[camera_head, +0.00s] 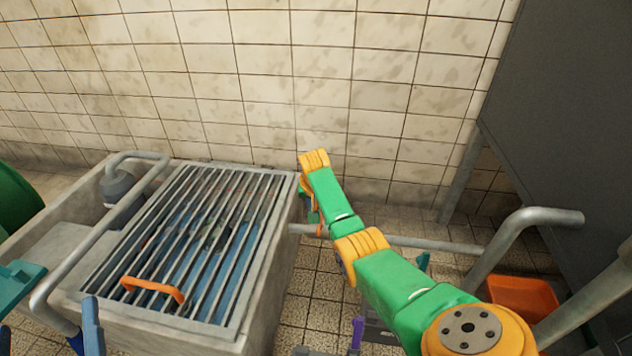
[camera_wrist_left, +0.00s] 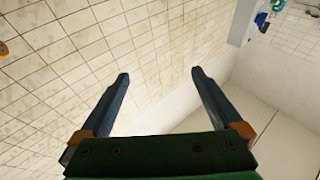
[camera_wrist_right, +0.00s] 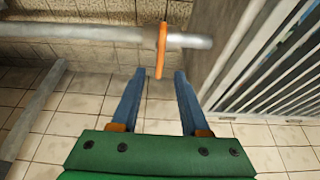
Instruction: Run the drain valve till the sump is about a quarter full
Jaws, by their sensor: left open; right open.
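The sump (camera_head: 270,290) is a concrete trough at the left of the head view, covered by a grey bar grate (camera_head: 262,183) with an orange handle (camera_head: 152,288). Blue water shows between the bars; its depth is hard to read. A grey pipe (camera_wrist_right: 90,33) crosses the right wrist view. An orange valve lever (camera_wrist_right: 162,48) stands crosswise to it, its lower end hanging between the fingertips of my open right gripper (camera_wrist_right: 160,73). In the head view my right arm partly hides this spot. My left gripper (camera_wrist_left: 160,73) is open and empty, facing a tiled wall.
A bent grey pipe (camera_head: 100,233) runs along the sump's left side. An orange bin (camera_head: 525,297) and a bent rail (camera_head: 545,216) stand at the right, near a dark grey panel (camera_head: 560,110). Tiled floor (camera_head: 318,285) lies between the sump and my right arm.

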